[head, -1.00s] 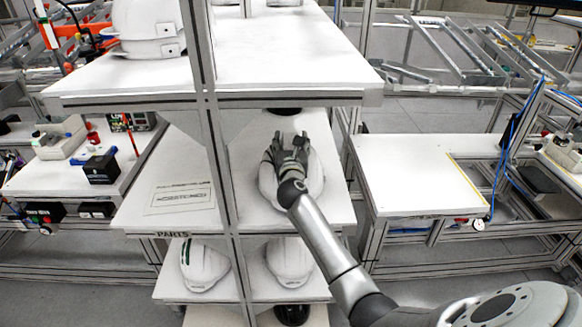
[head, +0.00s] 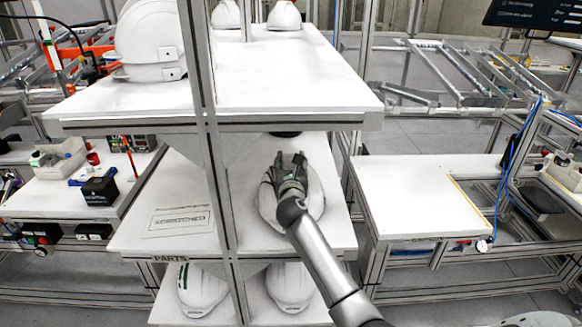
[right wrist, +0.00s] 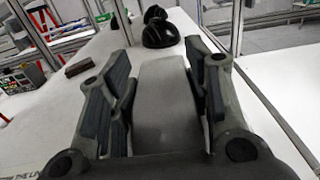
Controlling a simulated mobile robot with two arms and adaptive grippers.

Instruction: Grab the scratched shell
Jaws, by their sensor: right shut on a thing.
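A white helmet shell (head: 312,197) sits on the middle shelf (head: 250,245), right of the front post. My right gripper (head: 290,160) reaches in over it and covers part of it. In the right wrist view the gripper (right wrist: 163,72) has its fingers on both sides of a pale, smooth piece of the shell (right wrist: 165,105) and is shut on it. I cannot make out a scratch on the shell. My left gripper is not in view.
A framed sign (head: 181,221) lies on the middle shelf, left of the post (head: 207,130). White shells stand on the lower shelf (head: 203,290) and upper shelf (head: 290,95). Black rounded objects (right wrist: 158,30) lie beyond the gripper. A bare white table (head: 415,185) stands at right.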

